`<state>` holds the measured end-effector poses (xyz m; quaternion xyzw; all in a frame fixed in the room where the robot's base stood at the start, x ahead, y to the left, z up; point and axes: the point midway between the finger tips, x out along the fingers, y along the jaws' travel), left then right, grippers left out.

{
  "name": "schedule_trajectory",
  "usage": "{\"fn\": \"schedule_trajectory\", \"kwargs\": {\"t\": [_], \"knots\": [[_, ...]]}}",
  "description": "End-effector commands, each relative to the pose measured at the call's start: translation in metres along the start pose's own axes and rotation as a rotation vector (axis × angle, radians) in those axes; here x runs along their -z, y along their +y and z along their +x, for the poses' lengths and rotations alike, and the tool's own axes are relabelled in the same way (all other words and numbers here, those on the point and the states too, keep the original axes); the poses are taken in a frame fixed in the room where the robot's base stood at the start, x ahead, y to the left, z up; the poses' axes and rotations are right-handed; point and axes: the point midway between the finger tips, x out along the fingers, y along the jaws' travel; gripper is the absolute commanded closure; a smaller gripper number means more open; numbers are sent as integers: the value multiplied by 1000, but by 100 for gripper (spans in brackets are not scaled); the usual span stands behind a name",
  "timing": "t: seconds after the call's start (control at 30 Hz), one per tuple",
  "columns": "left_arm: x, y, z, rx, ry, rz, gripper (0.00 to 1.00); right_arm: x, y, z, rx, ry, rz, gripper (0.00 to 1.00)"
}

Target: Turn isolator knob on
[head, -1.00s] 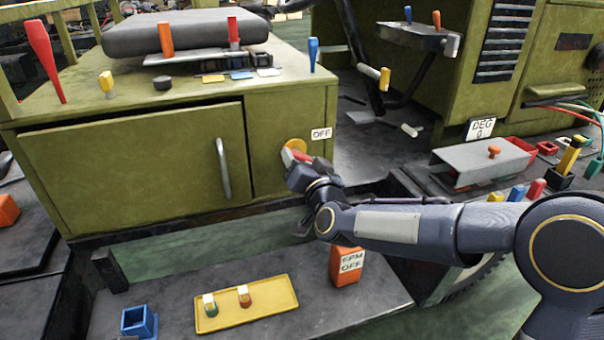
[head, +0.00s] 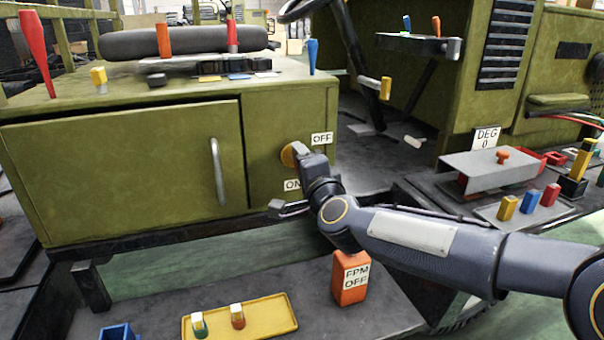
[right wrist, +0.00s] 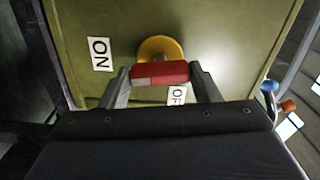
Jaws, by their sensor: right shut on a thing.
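The isolator knob has a red handle (right wrist: 160,73) on a round yellow base (right wrist: 158,48), fixed to the green cabinet's side panel. In the head view the yellow base (head: 289,155) shows between the OFF label (head: 322,138) above right and the ON label (head: 292,185) below; the red handle is hidden there. My right gripper (head: 303,157) is at the knob. In the right wrist view its fingers (right wrist: 161,76) are shut on the red handle's two ends. The ON label (right wrist: 100,54) is at upper left there and the OFF label (right wrist: 177,96) is partly covered.
The cabinet door handle (head: 217,172) is left of the knob. A grey metal cover (head: 490,168) and coloured blocks lie to the right.

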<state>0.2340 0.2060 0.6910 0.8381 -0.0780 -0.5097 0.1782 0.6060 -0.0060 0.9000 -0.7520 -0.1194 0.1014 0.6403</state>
Motion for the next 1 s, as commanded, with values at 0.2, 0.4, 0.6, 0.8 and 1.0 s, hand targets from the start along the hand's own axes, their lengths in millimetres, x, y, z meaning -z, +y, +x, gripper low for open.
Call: {"fn": "schedule_trajectory", "kwargs": {"t": [0.2,0.4,0.6,0.8,1.0], "knots": [[-4,-4,8,0,0,0,64,0,2,0,-1,0,109,66],[-5,-5,10,0,0,0,64,0,2,0,-2,0,160,66],[-6,-5,11,0,0,0,64,0,2,0,-3,0,177,66],[-5,-5,11,0,0,0,64,0,1,0,-3,1,179,66],[-5,-5,11,0,0,0,64,0,1,0,-3,1,179,32]]}}
